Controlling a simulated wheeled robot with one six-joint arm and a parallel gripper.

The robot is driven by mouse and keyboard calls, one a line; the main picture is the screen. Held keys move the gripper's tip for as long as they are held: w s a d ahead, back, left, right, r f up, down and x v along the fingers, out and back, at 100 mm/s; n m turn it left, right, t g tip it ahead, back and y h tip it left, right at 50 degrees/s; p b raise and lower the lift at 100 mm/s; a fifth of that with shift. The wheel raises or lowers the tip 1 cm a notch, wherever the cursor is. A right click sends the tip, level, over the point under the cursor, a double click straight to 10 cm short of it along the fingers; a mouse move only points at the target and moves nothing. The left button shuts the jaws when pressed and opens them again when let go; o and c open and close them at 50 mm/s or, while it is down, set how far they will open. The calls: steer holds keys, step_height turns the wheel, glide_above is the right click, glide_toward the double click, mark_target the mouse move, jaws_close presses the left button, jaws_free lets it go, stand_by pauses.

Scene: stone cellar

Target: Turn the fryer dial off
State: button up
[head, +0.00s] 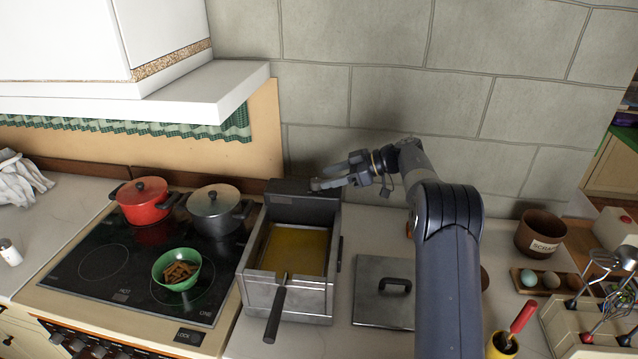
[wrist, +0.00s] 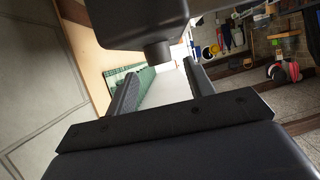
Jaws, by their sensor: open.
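The fryer (head: 309,292) is a steel box with yellow oil and a basket handle, on the counter right of the stove. Its dark control box (head: 290,190) stands at its back. My gripper (head: 316,185) is above the control box, reaching in from the right with its fingers pointing left. The wrist view shows the two fingers apart, with a dark box above them in the picture. A short round knob, apparently the fryer dial (wrist: 158,53), sticks out of it towards the gap between the fingers. I cannot tell whether they touch it. The dial is not distinguishable in the head view.
A green bowl (head: 169,258) of brown food, a red pot (head: 143,203) and a grey pot (head: 215,212) are on the stove. A steel lid (head: 372,305) lies right of the fryer. The stone wall (head: 390,110) is close behind my arm.

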mark_target(318, 180)
steer(key=v, duration=0.6)
steer(key=shift+b, duration=0.4)
steer(key=p+x, duration=0.2)
steer(key=x, duration=0.9)
steer(key=shift+p, duration=0.3)
steer(key=shift+d, duration=0.1)
steer(key=shift+d, duration=0.1)
